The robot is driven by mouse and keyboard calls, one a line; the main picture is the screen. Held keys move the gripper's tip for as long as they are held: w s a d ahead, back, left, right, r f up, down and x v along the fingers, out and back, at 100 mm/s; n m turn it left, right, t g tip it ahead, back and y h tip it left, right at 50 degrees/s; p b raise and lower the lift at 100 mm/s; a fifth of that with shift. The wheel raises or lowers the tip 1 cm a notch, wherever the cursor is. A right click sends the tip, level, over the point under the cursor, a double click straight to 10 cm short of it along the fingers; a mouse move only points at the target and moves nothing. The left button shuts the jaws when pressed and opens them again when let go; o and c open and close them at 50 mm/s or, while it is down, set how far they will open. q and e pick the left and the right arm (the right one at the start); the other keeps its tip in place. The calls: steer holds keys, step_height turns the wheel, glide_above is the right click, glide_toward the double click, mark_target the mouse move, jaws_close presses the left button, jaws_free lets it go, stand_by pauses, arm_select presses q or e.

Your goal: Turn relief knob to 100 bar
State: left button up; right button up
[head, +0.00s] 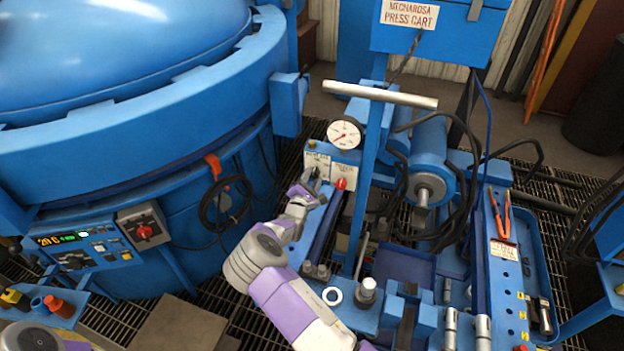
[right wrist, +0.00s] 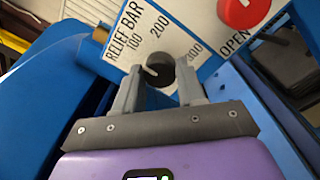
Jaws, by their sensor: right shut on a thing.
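The relief knob (right wrist: 160,70) is a small black dial with a white mark on the left part of its face. It sits on a white panel (right wrist: 112,50) printed RELIEF BAR, with 100, 200 and 300 around the dial. The mark lies on the side toward 100; its exact reading is hard to tell. My right gripper (right wrist: 161,82) is shut on the knob, one finger on each side. In the head view my right gripper (head: 309,187) reaches this panel and partly hides the knob. A round white gauge (head: 345,133) with a red needle stands above the panel.
A red knob (right wrist: 243,10) marked OPEN sits just right of the relief knob. A pale crossbar handle (head: 380,95) and blue post stand behind. The large blue furnace (head: 190,120) fills the left. Red-handled pliers (head: 502,215) lie on the cart's right side.

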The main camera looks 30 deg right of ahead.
stand_by(0.4)
steer(key=o, duration=1.1)
steer(key=shift+c, duration=0.2)
steer(key=p+v, duration=0.1)
steer(key=v, duration=0.6)
steer(key=shift+s+a+p, duration=0.2)
steer(key=shift+a+p, duration=0.05)
steer(key=shift+p, duration=0.15)
